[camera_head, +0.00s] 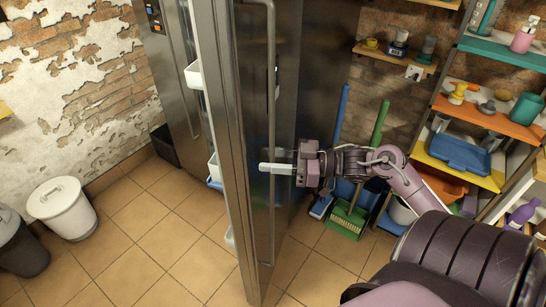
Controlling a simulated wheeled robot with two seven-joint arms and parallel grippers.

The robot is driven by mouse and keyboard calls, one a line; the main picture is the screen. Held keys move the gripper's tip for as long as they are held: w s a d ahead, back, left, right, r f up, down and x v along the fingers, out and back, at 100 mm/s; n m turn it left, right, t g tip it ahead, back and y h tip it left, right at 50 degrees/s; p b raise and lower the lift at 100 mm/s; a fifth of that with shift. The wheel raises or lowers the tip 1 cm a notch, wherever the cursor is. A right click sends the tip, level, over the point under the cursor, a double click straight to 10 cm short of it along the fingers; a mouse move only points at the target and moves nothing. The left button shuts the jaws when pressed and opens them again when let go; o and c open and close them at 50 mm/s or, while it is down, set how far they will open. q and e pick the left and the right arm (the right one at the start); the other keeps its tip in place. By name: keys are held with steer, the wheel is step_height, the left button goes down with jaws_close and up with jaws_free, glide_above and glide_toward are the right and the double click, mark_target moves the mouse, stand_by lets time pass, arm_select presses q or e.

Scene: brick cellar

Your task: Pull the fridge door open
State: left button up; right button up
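The fridge door (288,90) is a tall steel panel standing on edge to me in the middle of the view. White bins (194,75) show on its left, inner side, so the door stands open. Its long vertical handle (271,225) runs down the right, outer face. My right gripper (277,167) reaches in from the right at the handle's mid-height. One pale finger crosses in front of the handle. The other finger is not clear, so I cannot tell whether the gripper is shut on the handle. My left gripper is out of view.
A steel appliance front (178,90) with a control panel stands behind the door's left. A white bin (62,207) and a dark bin (20,250) stand at left. Brooms (348,215) and loaded shelves (490,118) are at right. Tiled floor (150,225) left of the door is clear.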

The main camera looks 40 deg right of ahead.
steer(key=b+v, duration=0.2)
steer(key=v, duration=0.5)
steer(key=shift+s+d, duration=0.25)
